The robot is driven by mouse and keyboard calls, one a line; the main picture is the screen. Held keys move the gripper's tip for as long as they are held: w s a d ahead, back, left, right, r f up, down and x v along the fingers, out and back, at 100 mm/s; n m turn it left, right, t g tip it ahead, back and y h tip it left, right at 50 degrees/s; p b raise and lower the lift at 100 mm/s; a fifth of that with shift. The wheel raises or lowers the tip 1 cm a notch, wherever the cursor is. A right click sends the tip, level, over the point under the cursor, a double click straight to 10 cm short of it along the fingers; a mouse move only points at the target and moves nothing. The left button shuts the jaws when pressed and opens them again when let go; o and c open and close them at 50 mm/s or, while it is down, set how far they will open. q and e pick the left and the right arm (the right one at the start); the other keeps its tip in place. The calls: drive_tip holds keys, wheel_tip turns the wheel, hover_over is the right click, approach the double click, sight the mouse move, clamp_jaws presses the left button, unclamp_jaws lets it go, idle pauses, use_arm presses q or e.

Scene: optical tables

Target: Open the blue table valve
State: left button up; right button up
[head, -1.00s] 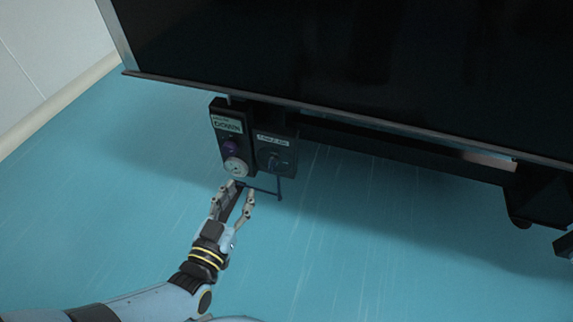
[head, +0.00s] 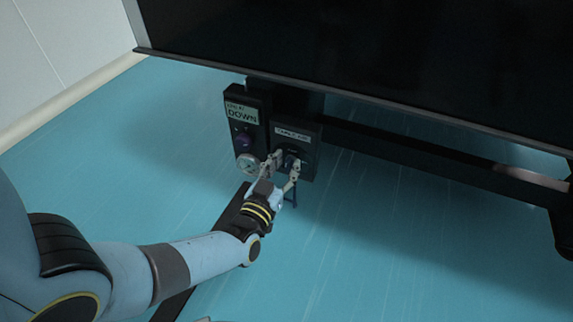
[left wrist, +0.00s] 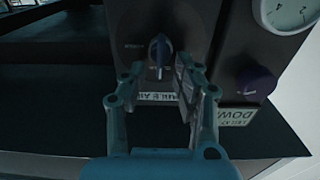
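The blue table valve (left wrist: 159,48) is a small dark-blue knob on a black panel (head: 307,148) with a "TABLE AIR" label, under the table edge. In the left wrist view the picture is upside down, and the knob stands beyond and between the fingertips. My left gripper (head: 286,163) is at the front of this panel. It also shows in the left wrist view (left wrist: 158,75), with its two fingers spread on either side of the knob's line. I see no clear contact with the knob. In the head view the fingers partly hide the knob. My right gripper is out of view.
A second panel marked "DOWN" (head: 242,113) stands just left, with a purple knob (head: 243,140) and a round white gauge (head: 249,163). The dark table (head: 380,60) overhangs both. A thin dark bracket hangs below the valve panel. The teal floor (head: 400,235) is open.

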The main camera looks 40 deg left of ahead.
use_arm(q)
drive_tip(key=shift+w+a, duration=0.1)
drive_tip(key=shift+w, duration=0.3)
drive_tip(key=shift+c, duration=0.4)
clamp_jaws()
